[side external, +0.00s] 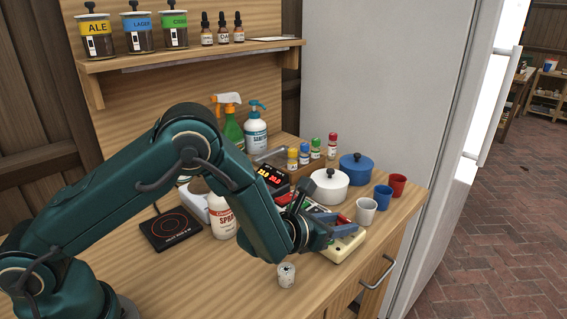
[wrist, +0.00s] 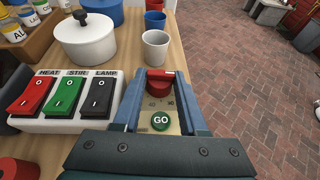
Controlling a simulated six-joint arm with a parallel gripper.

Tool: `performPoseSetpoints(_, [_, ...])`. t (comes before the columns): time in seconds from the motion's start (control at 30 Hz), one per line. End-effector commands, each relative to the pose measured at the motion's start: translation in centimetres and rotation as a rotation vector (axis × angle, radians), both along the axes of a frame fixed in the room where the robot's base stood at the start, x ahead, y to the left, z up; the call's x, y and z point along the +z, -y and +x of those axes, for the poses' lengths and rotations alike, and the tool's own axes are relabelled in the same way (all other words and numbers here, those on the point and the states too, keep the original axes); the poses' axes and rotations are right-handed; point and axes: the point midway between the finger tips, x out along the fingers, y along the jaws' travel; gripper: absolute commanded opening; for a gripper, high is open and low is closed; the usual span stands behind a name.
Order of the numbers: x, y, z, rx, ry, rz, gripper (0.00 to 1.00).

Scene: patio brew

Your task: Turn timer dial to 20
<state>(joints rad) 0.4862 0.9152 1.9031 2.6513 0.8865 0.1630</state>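The timer dial (wrist: 160,80) is a red knob on a cream panel at the board's right end in the wrist view. Small scale marks sit below it, too small to read surely. A green GO button (wrist: 161,121) is on the same panel. My gripper (wrist: 160,86) is open, with one blue finger on each side of the dial. I cannot tell whether either finger touches it. In the side external view my gripper (side external: 335,223) is low over the control board (side external: 342,249) and partly hides it.
HEAT (wrist: 26,93), STIR (wrist: 64,95) and LAMP (wrist: 99,94) switches stand left of the dial. A white pot (wrist: 86,42), a grey cup (wrist: 155,47) and a blue cup (wrist: 155,21) stand behind. The counter's right edge is close, with brick floor (wrist: 250,90) beyond.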

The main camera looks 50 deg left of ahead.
Motion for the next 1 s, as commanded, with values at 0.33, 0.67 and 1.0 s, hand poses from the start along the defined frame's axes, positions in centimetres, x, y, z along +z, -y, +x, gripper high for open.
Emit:
performPoseSetpoints(0.33, [0.0, 0.0, 0.0, 0.001, 0.001, -0.001, 0.7])
performPoseSetpoints(0.67, [0.9, -0.1, -2.1, 0.0, 0.0, -0.001, 0.7])
performPoseSetpoints(1.0, [2.0, -0.3, -4.6, 0.002, 0.002, -0.002, 0.7])
